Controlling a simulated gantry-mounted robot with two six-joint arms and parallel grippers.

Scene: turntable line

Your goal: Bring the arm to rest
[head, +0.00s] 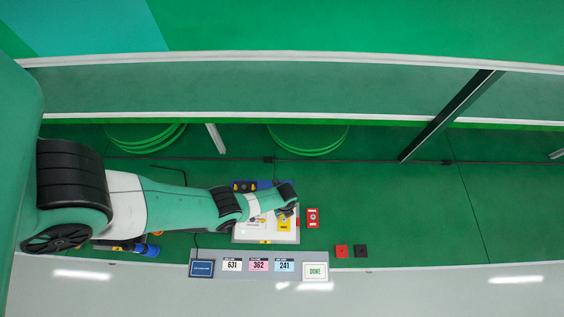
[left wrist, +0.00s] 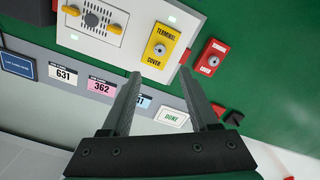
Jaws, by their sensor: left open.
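My left arm reaches in from the left in the head view, with its gripper (head: 287,209) over the light-coloured unit (head: 268,239). In the left wrist view the gripper (left wrist: 160,74) is open, with nothing between its two dark fingers. A yellow terminal cover (left wrist: 163,45) lies just beyond the fingertips on the unit's right side; it also shows in the head view (head: 284,225). A red terminal cover (left wrist: 211,58) lies right of it on the green surface. My arm hides part of the unit in the head view. My right gripper is not in view.
A grey strip (head: 258,276) in front carries a blue sign, the number cards 631, 362 and 241, and a DONE card (head: 315,271). A red block (head: 341,251) and a black block (head: 361,251) sit to the right. The green surface farther right is clear.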

